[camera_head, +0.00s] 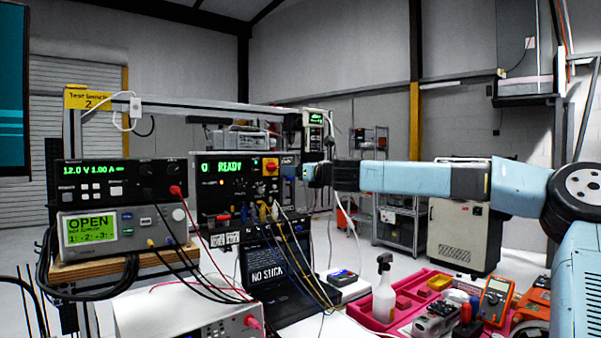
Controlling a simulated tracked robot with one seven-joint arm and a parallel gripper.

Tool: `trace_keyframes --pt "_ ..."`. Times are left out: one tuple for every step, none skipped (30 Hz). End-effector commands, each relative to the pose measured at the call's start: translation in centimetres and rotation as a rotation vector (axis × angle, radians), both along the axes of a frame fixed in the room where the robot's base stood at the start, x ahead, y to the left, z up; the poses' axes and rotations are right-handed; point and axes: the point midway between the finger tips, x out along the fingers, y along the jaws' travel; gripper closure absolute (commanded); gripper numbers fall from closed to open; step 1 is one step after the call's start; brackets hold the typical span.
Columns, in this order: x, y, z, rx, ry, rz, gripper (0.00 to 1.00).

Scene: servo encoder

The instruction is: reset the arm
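My light-blue and dark-grey arm reaches in from the right edge, nearly level, across the middle of the view. My gripper (309,173) is at its left end, in front of the right side of a black test unit (236,190) that shows a green "READY". The gripper is small and seen from the side. I cannot make out its fingers or tell whether it touches the unit. No held object can be made out.
Stacked instruments (120,181) with cables stand on the left under a metal frame. A pink tray (358,311) with a spray bottle (384,290) and tools lies below the arm. A cabinet (458,235) and wire shelves (398,222) stand behind. Loose wires hang below the test unit.

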Motion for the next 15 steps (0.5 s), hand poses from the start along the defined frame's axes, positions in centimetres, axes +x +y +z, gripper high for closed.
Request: trace_keyframes --pt "-0.1 -0.1 0.0 0.000 0.000 0.000 0.30" --pt "-0.2 -0.1 0.0 0.000 0.000 0.000 0.30" --pt "-0.2 -0.1 0.0 0.000 0.000 0.000 0.30" --pt "-0.2 -0.1 0.0 0.000 0.000 0.001 0.30" --pt "-0.2 -0.1 0.0 0.000 0.000 0.000 0.30" --pt "-0.2 -0.1 0.0 0.000 0.000 0.000 0.30" --pt "-0.2 -0.1 0.0 0.000 0.000 0.000 0.30" --pt "-0.2 -0.1 0.0 0.000 0.000 0.000 0.30" --pt "-0.2 -0.1 0.0 0.000 0.000 0.000 0.30" --pt "-0.2 -0.1 0.0 0.000 0.000 0.000 0.30" --pt "-0.2 0.0 0.0 -0.002 0.000 0.001 0.30" --pt "-0.3 0.2 -0.2 -0.009 -0.003 0.004 0.30" --pt "-0.3 0.4 -0.4 -0.020 -0.005 0.007 0.30" --pt "-0.5 0.9 -0.6 -0.038 -0.010 0.013 0.30" --pt "-0.8 1.7 -1.2 -0.069 -0.019 0.024 0.30"
